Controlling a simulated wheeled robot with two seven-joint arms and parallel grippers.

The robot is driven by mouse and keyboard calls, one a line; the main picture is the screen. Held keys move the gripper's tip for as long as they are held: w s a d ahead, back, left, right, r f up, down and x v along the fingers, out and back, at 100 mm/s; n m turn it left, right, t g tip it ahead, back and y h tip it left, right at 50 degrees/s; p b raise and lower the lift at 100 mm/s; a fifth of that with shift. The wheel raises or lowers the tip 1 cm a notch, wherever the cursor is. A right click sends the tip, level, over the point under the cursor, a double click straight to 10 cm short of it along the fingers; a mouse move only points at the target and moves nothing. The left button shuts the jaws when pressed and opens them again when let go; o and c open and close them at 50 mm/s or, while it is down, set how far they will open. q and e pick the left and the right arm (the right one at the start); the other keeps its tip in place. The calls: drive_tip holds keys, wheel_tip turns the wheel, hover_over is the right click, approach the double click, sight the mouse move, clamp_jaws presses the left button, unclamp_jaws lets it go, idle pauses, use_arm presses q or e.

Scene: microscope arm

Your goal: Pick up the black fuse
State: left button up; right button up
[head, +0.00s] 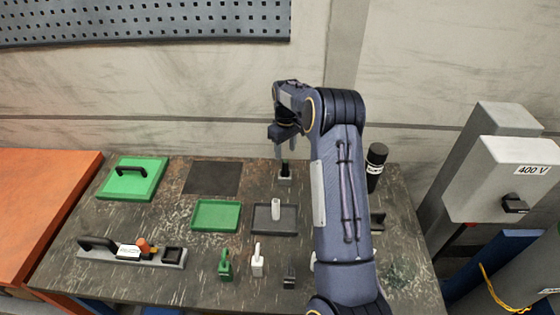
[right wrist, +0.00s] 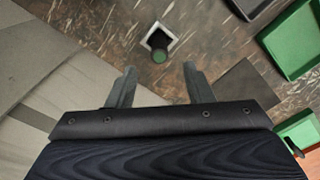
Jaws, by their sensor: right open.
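A small upright dark piece, likely the black fuse (head: 285,167), stands in a light grey square socket (head: 284,181) at the back of the table. In the right wrist view the dark piece (right wrist: 159,54) has a greenish round end and sits in the pale square socket (right wrist: 150,37). My right gripper (head: 290,150) is open and empty, above and behind the piece. In the right wrist view its two fingers (right wrist: 157,82) are wide apart and the piece lies beyond their tips, untouched. My left gripper is not in view.
A black cylinder (head: 376,168) stands right of my arm. A grey tray (head: 262,227) holds a white piece; a green tray (head: 215,229) is empty. Small green (head: 225,265), white (head: 257,262) and dark (head: 289,277) pieces stand in front. A grey 400 V box (head: 500,190) is at right.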

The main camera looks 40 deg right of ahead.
sight(285, 161)
wheel_tip(285, 161, down, 3)
drive_tip(key=shift+d+b, duration=0.15)
drive_tip(key=shift+b, duration=0.15)
wheel_tip(285, 161, down, 5)
drive_tip(key=b, duration=0.2)
drive_tip(key=shift+f+b, duration=0.15)
drive_tip(key=shift+b, duration=0.2)
clamp_jaws()
drive_tip(key=shift+r, duration=0.25)
